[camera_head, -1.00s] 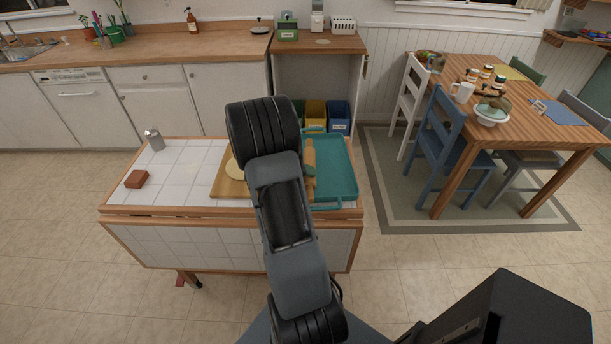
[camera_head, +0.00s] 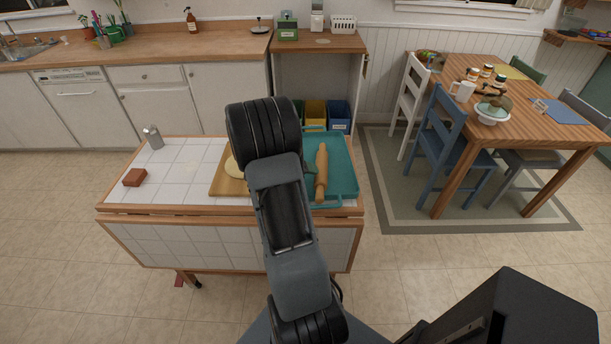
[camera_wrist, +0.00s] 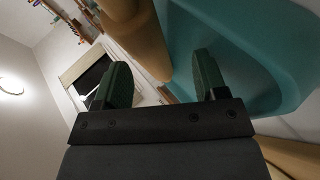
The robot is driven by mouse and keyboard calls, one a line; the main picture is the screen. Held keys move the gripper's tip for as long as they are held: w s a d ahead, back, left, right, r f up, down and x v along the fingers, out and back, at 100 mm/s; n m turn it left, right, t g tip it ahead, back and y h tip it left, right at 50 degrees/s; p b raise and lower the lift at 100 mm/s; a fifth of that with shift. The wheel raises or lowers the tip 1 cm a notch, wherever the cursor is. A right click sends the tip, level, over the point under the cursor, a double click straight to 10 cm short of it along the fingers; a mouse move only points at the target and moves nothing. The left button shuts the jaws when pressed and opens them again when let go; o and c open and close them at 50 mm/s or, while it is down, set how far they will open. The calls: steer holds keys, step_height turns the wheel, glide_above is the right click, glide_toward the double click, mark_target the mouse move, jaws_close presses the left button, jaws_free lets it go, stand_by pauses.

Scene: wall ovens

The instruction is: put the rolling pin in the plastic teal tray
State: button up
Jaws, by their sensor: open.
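The rolling pin (camera_head: 321,172) is light wood and lies lengthwise over the left part of the teal tray (camera_head: 345,172), apparently inside its rim. The tray is on the right end of the tiled cart top. In the wrist view, the teal tray (camera_wrist: 255,45) fills the upper right, and a tan rounded piece (camera_wrist: 145,40), likely the rolling pin, is beyond the fingers. My gripper (camera_wrist: 162,82) shows two dark green fingers spread apart, with nothing seen clamped between them. In the head view my arm hides the gripper.
A wooden board (camera_head: 230,180) with pale dough is left of the tray, partly behind my arm. A red brick-like block (camera_head: 135,177) and a grey shaker (camera_head: 153,138) stand further left on the cart (camera_head: 180,180). A dining table (camera_head: 535,125) with chairs is at right.

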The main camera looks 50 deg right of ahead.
steer(key=shift+f, duration=0.1)
steer(key=shift+w+r+p, duration=0.1)
steer(key=shift+r+p, duration=0.35)
steer(key=shift+p, duration=0.3)
steer(key=shift+w+a+r, duration=0.15)
steer(key=shift+w+a, duration=0.05)
steer(key=shift+a, duration=0.1)
steer(key=b+v, duration=0.2)
steer(key=v, duration=0.9)
steer(key=shift+a+r, duration=0.1)
